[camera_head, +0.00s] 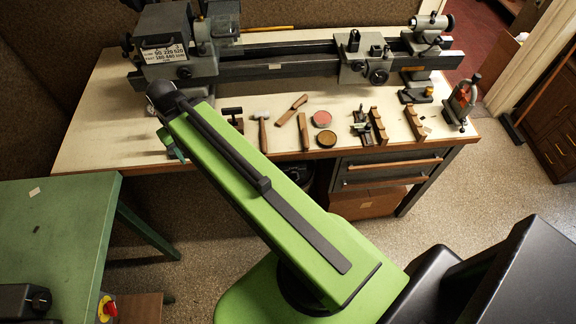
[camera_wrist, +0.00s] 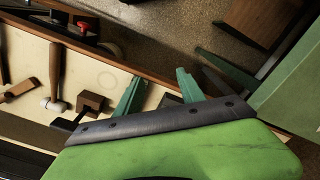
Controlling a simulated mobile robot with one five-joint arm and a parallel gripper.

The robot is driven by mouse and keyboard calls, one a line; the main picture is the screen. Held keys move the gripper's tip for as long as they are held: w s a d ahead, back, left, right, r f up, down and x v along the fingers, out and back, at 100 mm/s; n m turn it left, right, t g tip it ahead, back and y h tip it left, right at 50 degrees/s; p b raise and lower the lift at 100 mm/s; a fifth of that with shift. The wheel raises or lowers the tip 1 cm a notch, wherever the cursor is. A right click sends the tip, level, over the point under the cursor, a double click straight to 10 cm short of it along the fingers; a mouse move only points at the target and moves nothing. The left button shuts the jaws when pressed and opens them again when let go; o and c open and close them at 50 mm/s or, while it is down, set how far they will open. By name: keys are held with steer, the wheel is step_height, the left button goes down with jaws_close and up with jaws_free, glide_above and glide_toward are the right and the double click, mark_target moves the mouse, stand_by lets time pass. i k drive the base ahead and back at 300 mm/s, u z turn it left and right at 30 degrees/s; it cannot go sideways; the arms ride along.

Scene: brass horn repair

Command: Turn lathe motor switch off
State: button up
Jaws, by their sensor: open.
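The lathe (camera_head: 290,62) stands along the back of the white-topped bench, with its grey headstock (camera_head: 175,55) at the left.
The green table (camera_head: 50,225) stands at the lower left, with a dark box (camera_head: 28,298) on it. A hammer (camera_head: 262,130), a red round tin (camera_head: 322,119) and wooden blocks (camera_head: 414,122) lie along the bench front. Floor (camera_head: 205,225) is open between the table and bench.

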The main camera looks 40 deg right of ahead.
mark_target(294, 175)
steer(key=z, duration=0.6)
steer(key=k, duration=1.7)
steer(key=u, duration=0.7)
steer(key=i, duration=1)
